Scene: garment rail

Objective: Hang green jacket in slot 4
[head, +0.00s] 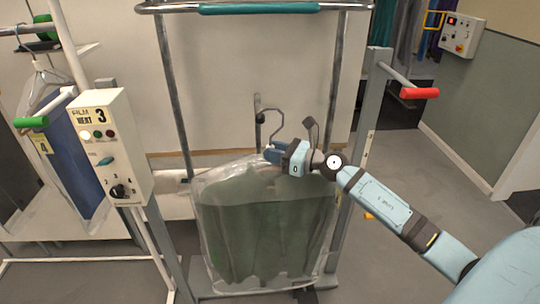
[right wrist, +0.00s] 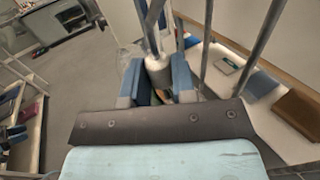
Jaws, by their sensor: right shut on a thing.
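The green jacket (head: 262,230) hangs upright in a clear cover in the middle of the head view, its hanger hook (head: 274,118) showing above it. My right gripper (head: 272,155) is shut on the hanger's neck at the top of the cover. In the right wrist view, the blue fingers (right wrist: 157,88) close around the pale hanger neck (right wrist: 158,68). A yellow tag marked 4 (head: 42,145) is at the far left, beside a blue garment (head: 78,160) and pale hangers. Which rail gap is slot 4 is not clear. My left gripper is out of view.
A control box (head: 100,145) reading 3 stands left of the jacket. A green-tipped arm (head: 32,122) and a red-tipped arm (head: 418,93) stick out on either side. A metal frame with a teal grip (head: 258,8) surrounds the jacket. Floor at right is clear.

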